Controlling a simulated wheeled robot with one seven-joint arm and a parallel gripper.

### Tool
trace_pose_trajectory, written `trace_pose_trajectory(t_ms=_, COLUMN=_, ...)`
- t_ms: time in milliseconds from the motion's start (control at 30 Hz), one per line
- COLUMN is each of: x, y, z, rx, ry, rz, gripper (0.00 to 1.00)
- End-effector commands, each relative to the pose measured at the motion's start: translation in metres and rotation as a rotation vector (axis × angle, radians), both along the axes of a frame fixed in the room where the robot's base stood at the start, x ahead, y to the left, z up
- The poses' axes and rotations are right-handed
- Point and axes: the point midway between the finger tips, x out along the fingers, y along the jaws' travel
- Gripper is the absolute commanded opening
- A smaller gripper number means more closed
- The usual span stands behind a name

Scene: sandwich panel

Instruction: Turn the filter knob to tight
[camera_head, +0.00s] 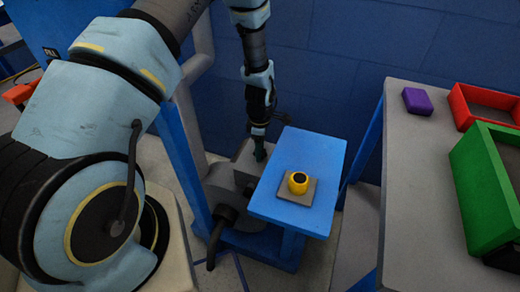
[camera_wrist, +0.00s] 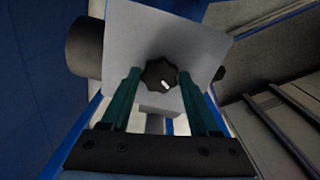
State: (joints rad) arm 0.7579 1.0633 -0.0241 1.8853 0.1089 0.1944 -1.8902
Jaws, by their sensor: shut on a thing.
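The filter knob (camera_wrist: 160,75) is a black scalloped knob with a short white mark, on a light grey plate (camera_wrist: 195,42) in the wrist view. The mark sits right of and below the knob's middle. My gripper (camera_wrist: 156,80) has its two green fingers on either side of the knob, shut on it. In the head view my gripper (camera_head: 260,150) reaches down to the grey machine (camera_head: 236,178) behind the blue stand. The knob itself is hidden in that view. No label for tight can be read.
A blue stand (camera_head: 323,155) carries a yellow cup-like piece (camera_head: 298,182) on a grey square, close right of my gripper. A grey table (camera_head: 400,150) at right holds a purple block (camera_head: 417,101), a red bin (camera_head: 462,110) and a green bin (camera_head: 478,190).

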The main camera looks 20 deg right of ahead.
Motion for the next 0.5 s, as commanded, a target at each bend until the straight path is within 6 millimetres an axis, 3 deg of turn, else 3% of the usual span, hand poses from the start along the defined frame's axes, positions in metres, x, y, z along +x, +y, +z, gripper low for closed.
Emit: trace_pose_trajectory(t_ms=500, x=0.0003, y=-0.0002, z=-0.0007, rx=-0.001, ry=-0.001, rz=-0.462, gripper=0.06)
